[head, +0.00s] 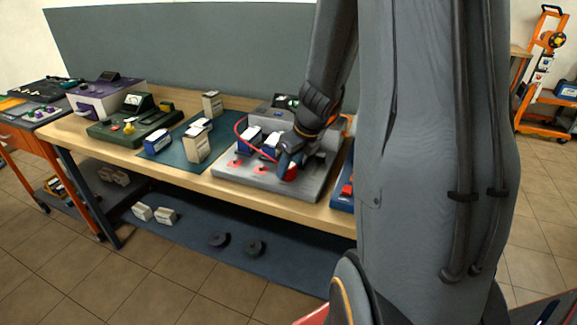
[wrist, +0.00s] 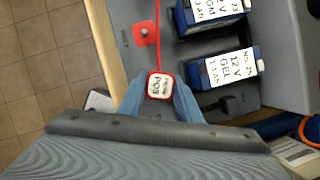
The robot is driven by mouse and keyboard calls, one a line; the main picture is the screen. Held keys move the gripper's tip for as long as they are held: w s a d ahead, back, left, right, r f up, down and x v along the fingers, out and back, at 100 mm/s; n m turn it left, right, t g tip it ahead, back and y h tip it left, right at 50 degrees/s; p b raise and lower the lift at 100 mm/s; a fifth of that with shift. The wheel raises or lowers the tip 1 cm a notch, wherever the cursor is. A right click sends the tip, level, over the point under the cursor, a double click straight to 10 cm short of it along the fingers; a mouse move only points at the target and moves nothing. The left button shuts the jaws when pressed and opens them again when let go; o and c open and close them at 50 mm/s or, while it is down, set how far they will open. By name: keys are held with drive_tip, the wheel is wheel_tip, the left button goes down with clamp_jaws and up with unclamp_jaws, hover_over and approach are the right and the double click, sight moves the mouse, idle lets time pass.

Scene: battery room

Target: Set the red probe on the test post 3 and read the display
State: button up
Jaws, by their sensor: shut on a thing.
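My gripper (head: 287,166) is shut on the red probe (head: 291,172), over the right part of the grey test board (head: 225,171). In the wrist view the red probe (wrist: 160,74), with a pale labelled top, sits between my blue fingers (wrist: 160,90). A red cable runs from it. A red test post pad (wrist: 146,35) lies beside the cable; two red pads (head: 233,163) (head: 261,170) show in the head view, left of my gripper. I cannot tell whether the probe touches a post; its tip is hidden. The grey meter (head: 270,109) stands behind; its display is too small to read.
Blue batteries with white labels (wrist: 233,68) stand on the board close to the probe. A green instrument (head: 125,130) and several boxes (head: 195,146) stand further left on the wooden bench (head: 230,190). A blue tray (head: 342,196) is to the right, partly hidden by my arm.

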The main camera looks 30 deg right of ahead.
drive_tip(key=o, duration=0.9)
drive_tip(key=p+v, duration=1)
drive_tip(key=v, duration=0.1)
drive_tip(key=shift+s, duration=0.1)
idle(0.5)
